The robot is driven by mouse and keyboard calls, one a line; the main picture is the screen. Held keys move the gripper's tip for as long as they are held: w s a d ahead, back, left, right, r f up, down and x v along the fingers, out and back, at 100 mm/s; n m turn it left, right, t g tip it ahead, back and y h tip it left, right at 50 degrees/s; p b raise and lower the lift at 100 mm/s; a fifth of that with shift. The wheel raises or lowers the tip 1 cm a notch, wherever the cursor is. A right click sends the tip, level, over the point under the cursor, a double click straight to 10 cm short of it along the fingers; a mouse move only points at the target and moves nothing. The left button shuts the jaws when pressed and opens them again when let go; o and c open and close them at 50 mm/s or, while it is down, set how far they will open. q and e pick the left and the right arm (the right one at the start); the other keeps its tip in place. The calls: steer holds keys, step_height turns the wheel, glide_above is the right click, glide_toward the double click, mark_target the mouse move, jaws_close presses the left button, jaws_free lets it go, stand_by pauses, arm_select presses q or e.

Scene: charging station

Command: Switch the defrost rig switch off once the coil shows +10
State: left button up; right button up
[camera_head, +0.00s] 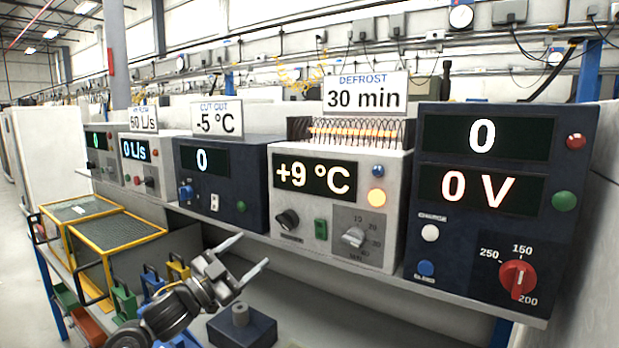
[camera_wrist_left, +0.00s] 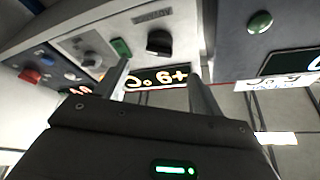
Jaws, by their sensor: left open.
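The defrost rig (camera_head: 340,205) is a white box under a "DEFROST 30 min" sign, with an orange-glowing coil (camera_head: 350,132) on top. Its display (camera_head: 314,176) reads +9 °C, and an amber lamp (camera_head: 377,197) is lit. The green switch (camera_head: 320,229) sits between a black knob (camera_head: 287,219) and a grey timer dial (camera_head: 353,237); I cannot tell its position. My left gripper (camera_head: 251,251) is open and empty, in front of and below the rig's left side. In the left wrist view, the display (camera_wrist_left: 157,79) and switch (camera_wrist_left: 121,47) appear upside down. My right gripper is not in view.
A dark blue cut-out unit (camera_head: 222,190) stands left of the rig, and a tall voltage unit (camera_head: 480,210) with a red dial stands right. All rest on a grey shelf (camera_head: 300,257). Yellow-framed crates (camera_head: 115,240) and a dark block (camera_head: 242,328) lie lower.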

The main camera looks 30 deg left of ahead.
arm_select(q)
steer(key=shift+c, duration=0.3)
